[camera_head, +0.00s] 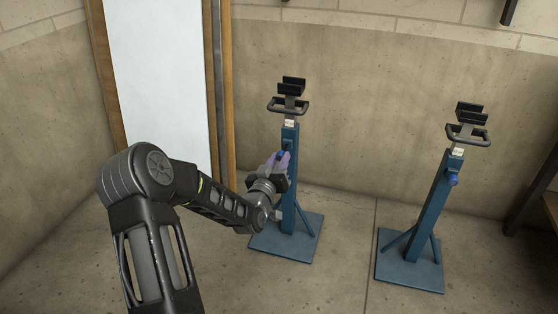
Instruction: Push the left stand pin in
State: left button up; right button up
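The left stand (289,186) is a blue upright post on a square blue base, topped by a black cradle (291,88) and a looped handle. Its pin (283,155) is a small dark blue piece on the post's upper part, partly hidden by my gripper. My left gripper (275,160) reaches in from the left, with its pale purplish fingers right at the pin. Whether they touch it, and whether they are open or shut, I cannot tell. My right gripper is not in view.
A matching right stand (427,205) stands apart, with its blue pin (452,178) sticking out. A white panel (157,80) with wooden edges is behind my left arm. Bare concrete floor (345,230) lies between the stands. A dark brown structure (545,190) is at the right edge.

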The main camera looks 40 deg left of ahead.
pick_arm(q)
grip_shut()
dwell(0.9)
